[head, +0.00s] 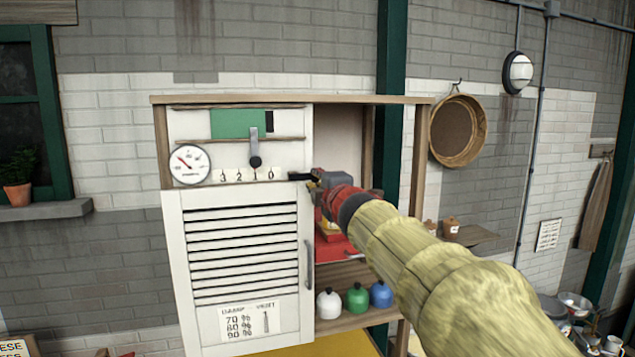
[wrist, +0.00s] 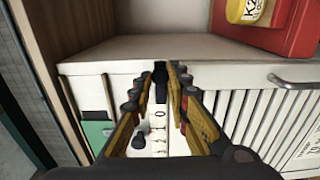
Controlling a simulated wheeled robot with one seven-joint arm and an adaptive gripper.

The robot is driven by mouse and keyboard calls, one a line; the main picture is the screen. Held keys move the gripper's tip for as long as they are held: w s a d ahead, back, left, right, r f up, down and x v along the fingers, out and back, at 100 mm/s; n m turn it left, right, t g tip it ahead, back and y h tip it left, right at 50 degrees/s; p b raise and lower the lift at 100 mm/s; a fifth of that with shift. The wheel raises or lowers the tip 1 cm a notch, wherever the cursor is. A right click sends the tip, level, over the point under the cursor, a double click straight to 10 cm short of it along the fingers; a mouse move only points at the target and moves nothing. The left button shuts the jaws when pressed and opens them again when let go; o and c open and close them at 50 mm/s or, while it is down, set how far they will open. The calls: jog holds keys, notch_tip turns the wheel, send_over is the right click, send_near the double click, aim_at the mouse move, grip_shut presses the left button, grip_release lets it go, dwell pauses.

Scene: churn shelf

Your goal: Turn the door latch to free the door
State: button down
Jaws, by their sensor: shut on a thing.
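The white louvred door (head: 205,310) is closed at the front of the cabinet, with a vertical handle (head: 309,265) on its right side. A small black door latch (head: 298,176) sticks out at the door's upper right corner and lies roughly level. My gripper (head: 316,178) reaches it from the right. In the wrist view, the two yellow-sided fingers of my gripper (wrist: 161,76) are on either side of the black latch (wrist: 161,90) and shut on it. The latch's pivot and the exact finger contact are partly hidden.
Above the door are a round gauge (head: 190,164), a black lever (head: 255,155) and a green panel (head: 230,124). The open bay on the right holds a red container (head: 333,248) and white, green and blue bottles (head: 357,298). A round sieve (head: 457,130) hangs on the wall.

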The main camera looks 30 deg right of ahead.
jog(key=c, duration=1.7)
grip_release()
jog(key=shift+s+a, duration=0.1)
jog(key=v, duration=1.1)
jog(key=shift+s+a, duration=0.1)
jog(key=shift+s, duration=0.25)
